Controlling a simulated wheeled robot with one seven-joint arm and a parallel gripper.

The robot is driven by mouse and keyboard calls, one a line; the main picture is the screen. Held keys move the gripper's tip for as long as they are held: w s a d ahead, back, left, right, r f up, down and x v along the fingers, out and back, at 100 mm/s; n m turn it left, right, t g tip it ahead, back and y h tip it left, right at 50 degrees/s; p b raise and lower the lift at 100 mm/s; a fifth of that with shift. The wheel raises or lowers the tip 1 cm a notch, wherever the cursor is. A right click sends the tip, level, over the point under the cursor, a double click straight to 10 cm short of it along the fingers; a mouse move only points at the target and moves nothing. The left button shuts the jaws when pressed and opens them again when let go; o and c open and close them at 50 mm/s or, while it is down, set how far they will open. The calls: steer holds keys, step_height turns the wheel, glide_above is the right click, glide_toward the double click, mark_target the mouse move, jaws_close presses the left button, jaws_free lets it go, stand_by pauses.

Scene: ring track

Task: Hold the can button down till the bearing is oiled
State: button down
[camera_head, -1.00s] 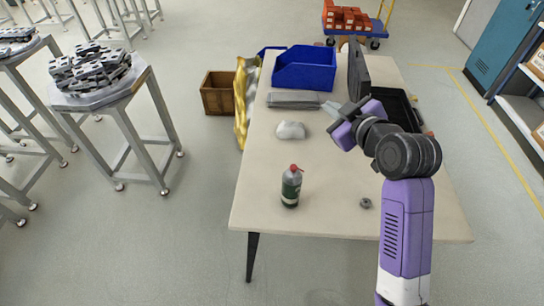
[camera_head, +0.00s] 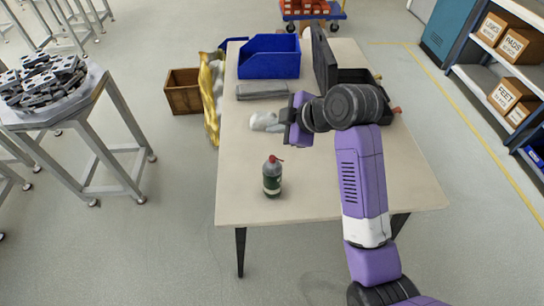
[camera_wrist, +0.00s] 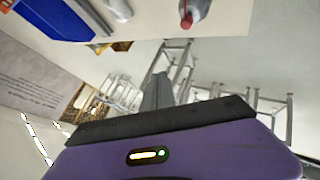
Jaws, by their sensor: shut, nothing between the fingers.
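The bearing is not visible now; my arm covers the right part of the table.
A crumpled white lump (camera_head: 262,121) lies beside my fingertips. Behind it are a grey flat case (camera_head: 262,91) and a blue bin (camera_head: 268,58). An open black case (camera_head: 325,62) stands at the back right. The table around the can is clear.

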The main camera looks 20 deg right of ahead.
steer(key=b, duration=0.6)
glide_above(272, 159)
steer(key=f, duration=0.7)
steer(key=shift+s+d, duration=0.2)
steer(key=shift+d, duration=0.2)
steer(key=shift+f+b, duration=0.35)
steer(key=shift+f, duration=0.5)
steer(key=shift+f, duration=0.1)
steer(key=shift+f, duration=0.3)
steer(key=shift+f+b, duration=0.4)
steer(key=shift+f, duration=0.2)
stand_by(0.9)
steer(key=shift+r, duration=0.15)
stand_by(2.4)
steer(key=shift+r+p, duration=0.85)
steer(key=shift+p, duration=0.1)
steer(key=shift+r, duration=0.15)
